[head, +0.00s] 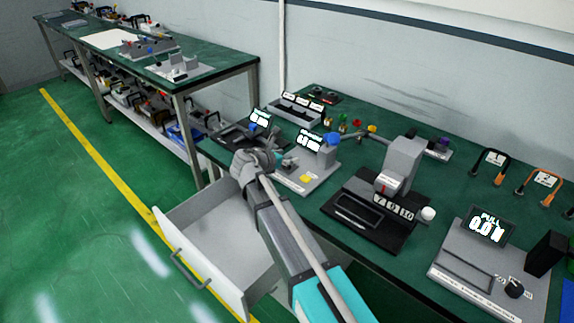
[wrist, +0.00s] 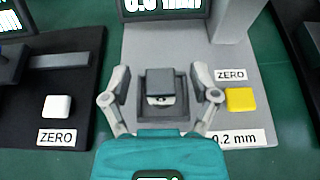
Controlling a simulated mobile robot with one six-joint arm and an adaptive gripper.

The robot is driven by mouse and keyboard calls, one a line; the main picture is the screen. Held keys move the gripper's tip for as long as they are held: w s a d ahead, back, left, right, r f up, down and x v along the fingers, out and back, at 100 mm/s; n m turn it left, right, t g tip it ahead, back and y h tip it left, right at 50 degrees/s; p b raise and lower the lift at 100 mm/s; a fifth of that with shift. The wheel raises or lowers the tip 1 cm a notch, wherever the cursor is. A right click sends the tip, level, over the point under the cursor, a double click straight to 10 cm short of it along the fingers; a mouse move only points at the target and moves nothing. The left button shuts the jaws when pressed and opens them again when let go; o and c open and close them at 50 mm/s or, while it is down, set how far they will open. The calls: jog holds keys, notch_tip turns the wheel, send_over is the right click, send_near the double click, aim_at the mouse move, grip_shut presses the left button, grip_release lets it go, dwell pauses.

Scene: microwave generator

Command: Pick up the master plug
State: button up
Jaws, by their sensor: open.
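In the wrist view, a small dark grey block (wrist: 161,82) with a lighter front sits in a square dark recess on a grey gauge base (wrist: 200,115). It may be the master plug, but no label on it can be read. My gripper (wrist: 161,97) is open, with one finger on each side of the recess and clear space between each finger and the block. In the head view my gripper (head: 256,164) is over the left part of the green bench, by the gauge stations; the block is not clear there.
A yellow ZERO button (wrist: 240,100) is just right of the right finger. A black device with a white ZERO button (wrist: 57,105) is to the left. An open drawer (head: 215,245) juts out below the bench. Several small coloured pieces (head: 357,124) stand behind the gauges.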

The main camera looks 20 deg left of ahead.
jog(key=shift+w+d+f, duration=0.15)
jog(key=shift+w, duration=0.2)
dwell(0.3)
grip_shut()
